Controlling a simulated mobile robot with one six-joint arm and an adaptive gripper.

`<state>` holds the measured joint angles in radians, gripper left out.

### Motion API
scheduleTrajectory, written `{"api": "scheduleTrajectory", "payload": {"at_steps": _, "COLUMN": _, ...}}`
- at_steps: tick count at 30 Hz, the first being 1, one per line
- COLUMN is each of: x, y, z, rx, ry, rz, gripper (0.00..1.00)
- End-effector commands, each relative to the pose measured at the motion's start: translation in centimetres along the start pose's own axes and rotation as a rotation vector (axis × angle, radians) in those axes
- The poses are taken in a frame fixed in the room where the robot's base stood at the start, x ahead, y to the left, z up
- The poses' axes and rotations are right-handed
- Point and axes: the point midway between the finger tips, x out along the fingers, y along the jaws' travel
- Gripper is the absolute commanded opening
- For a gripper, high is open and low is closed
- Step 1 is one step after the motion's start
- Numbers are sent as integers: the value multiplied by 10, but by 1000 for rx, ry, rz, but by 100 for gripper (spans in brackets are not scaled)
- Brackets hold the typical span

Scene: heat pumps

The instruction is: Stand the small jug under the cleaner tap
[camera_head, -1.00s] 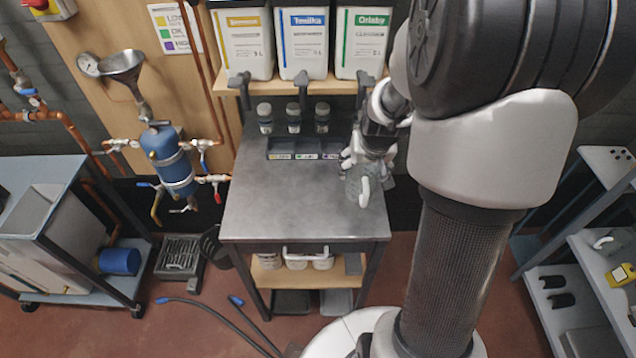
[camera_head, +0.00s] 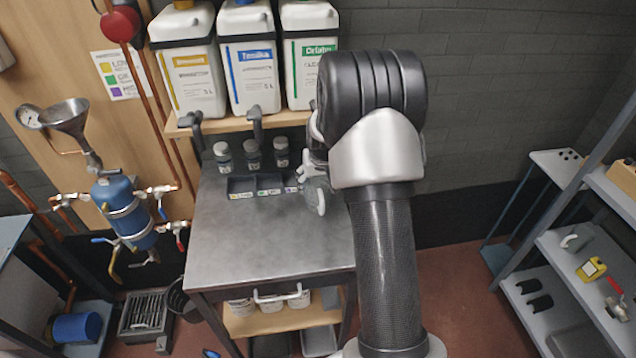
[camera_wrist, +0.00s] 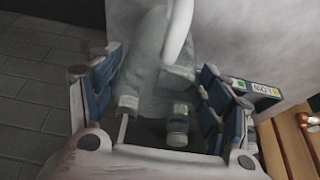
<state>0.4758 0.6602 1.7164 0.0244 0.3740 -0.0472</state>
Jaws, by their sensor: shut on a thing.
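The small jug (camera_head: 318,196), grey and see-through with a pale handle, is at the back right of the metal bench in the head view. I cannot tell whether it touches the bench. My gripper (camera_head: 314,168) is shut on it, partly hidden by my arm. In the wrist view the jug (camera_wrist: 150,60) sits between the blue-padded fingers of my gripper (camera_wrist: 160,95), its handle towards the top. Three cleaner canisters, yellow-labelled (camera_head: 190,75), blue-labelled (camera_head: 252,65) and green-labelled (camera_head: 305,60), stand on the shelf. Dark taps (camera_head: 192,125) (camera_head: 257,122) hang at its front edge; the right one is mostly hidden.
Three small dark bottles (camera_head: 252,154) and a labelled dark tray (camera_head: 262,186) stand at the back of the bench (camera_head: 250,240). The bench's front is clear. A blue vessel with pipes (camera_head: 125,212) is to the left. A grey shelf rack (camera_head: 570,250) is to the right.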

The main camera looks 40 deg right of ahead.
Motion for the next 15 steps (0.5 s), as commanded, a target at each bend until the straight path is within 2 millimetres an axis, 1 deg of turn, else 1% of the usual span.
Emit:
{"api": "scheduleTrajectory", "payload": {"at_steps": 5, "x": -2, "y": 0, "z": -1, "rx": 0, "ry": 2, "rz": 0, "gripper": 31}}
{"api": "scheduleTrajectory", "payload": {"at_steps": 9, "x": 2, "y": 0, "z": 1, "rx": 0, "ry": 1, "rz": 0, "gripper": 31}}
{"api": "scheduleTrajectory", "payload": {"at_steps": 10, "x": 2, "y": 0, "z": 1, "rx": 0, "ry": 1, "rz": 0, "gripper": 72}}
{"api": "scheduleTrajectory", "payload": {"at_steps": 15, "x": 2, "y": 0, "z": 1, "rx": 0, "ry": 1, "rz": 0, "gripper": 83}}
